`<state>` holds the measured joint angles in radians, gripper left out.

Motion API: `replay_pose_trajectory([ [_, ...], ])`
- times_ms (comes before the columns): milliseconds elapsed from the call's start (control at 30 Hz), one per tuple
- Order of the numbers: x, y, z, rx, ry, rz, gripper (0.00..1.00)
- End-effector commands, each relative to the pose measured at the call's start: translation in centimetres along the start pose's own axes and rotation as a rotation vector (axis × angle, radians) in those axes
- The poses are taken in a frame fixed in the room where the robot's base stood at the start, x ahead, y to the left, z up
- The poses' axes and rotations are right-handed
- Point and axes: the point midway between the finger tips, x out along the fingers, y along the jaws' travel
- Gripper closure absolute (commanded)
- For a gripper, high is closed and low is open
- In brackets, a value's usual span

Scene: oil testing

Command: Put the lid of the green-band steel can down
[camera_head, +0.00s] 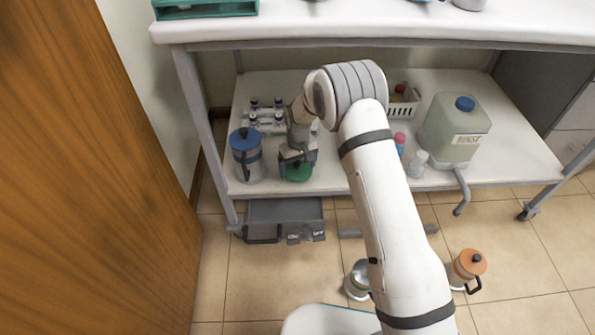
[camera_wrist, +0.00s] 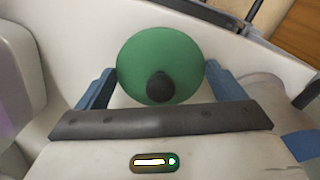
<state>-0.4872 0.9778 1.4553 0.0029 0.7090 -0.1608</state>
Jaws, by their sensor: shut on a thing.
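My gripper (camera_head: 297,157) is shut on the green lid (camera_head: 298,172), low over the front left of the lower shelf. In the wrist view the lid (camera_wrist: 160,52) is a green disc with a black knob, held between the blue fingers of my gripper (camera_wrist: 160,78). I cannot tell whether the lid touches the shelf. A steel can (camera_head: 356,281) stands on the floor, apart from the lid and partly hidden by my arm. Its top looks open and its band looks greenish.
A blue-lidded steel can (camera_head: 247,160) stands on the shelf (camera_head: 345,85) just left of my gripper. Small vials (camera_head: 266,115) stand behind it. A large jug (camera_head: 453,130), small bottles (camera_head: 417,164) and a white basket (camera_head: 404,107) are right. An orange-lidded can (camera_head: 466,269) is on the floor.

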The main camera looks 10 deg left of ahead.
Motion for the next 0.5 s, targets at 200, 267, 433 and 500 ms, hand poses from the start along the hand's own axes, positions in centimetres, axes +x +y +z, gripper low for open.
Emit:
replay_pose_trajectory([
  [200,1.86,0.01,-0.04,0.0,0.001,0.0,0.32],
  [267,1.81,0.01,-0.02,0.0,0.001,0.0,0.32],
  [433,2.06,0.0,0.0,0.0,0.0,0.0,0.32],
  [500,1.98,0.0,0.0,0.0,0.0,0.0,0.06],
])
